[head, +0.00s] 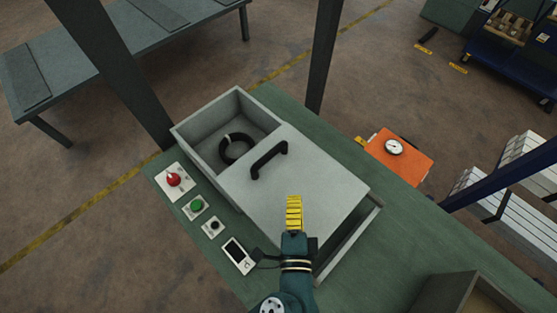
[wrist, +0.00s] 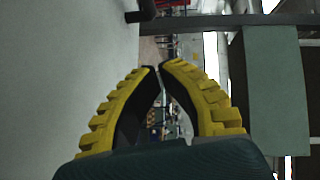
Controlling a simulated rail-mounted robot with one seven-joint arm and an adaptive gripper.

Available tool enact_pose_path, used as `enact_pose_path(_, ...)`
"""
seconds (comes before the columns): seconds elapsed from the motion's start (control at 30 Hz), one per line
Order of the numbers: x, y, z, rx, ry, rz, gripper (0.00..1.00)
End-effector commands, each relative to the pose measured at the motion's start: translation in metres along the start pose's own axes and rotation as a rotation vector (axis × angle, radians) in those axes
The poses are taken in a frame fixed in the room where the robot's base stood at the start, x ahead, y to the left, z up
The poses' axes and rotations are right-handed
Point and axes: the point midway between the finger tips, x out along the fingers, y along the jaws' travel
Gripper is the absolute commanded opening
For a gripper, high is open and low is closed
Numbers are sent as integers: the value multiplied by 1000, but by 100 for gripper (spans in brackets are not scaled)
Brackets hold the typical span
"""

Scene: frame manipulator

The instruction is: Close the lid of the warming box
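The warming box (head: 187,150) is a pale grey open-topped box on a green table. Its flat grey lid (head: 325,172) covers the middle and near-right part, leaving the far-left section open. A dark gap shows along the lid's lower right edge. A black handle (head: 269,160) stands on the lid near its far-left edge. A black ring (head: 236,149) lies inside the open section. My gripper (head: 293,199) has yellow ribbed fingers over the lid, apart from the handle. In the wrist view, the fingertips (wrist: 158,67) nearly meet with nothing between them. The lid surface (wrist: 65,70) fills the left there.
A red button (head: 173,179), a green button (head: 197,205) and a small display (head: 237,251) line the table's left side. An orange gauge block (head: 405,158) sits on the right. Dark posts rise behind the box. A wooden-edged tray (head: 445,295) stands at the near right.

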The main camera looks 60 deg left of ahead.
Motion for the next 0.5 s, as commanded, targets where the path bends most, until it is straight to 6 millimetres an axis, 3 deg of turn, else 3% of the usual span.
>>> enact_pose_path(0.17, -4, 9, 19, 35, -20, 30, 0)
enact_pose_path(0.27, 8, 10, 19, 33, -23, 30, 0)
enact_pose_path(0.5, 60, 10, 20, 29, -24, 29, 0)
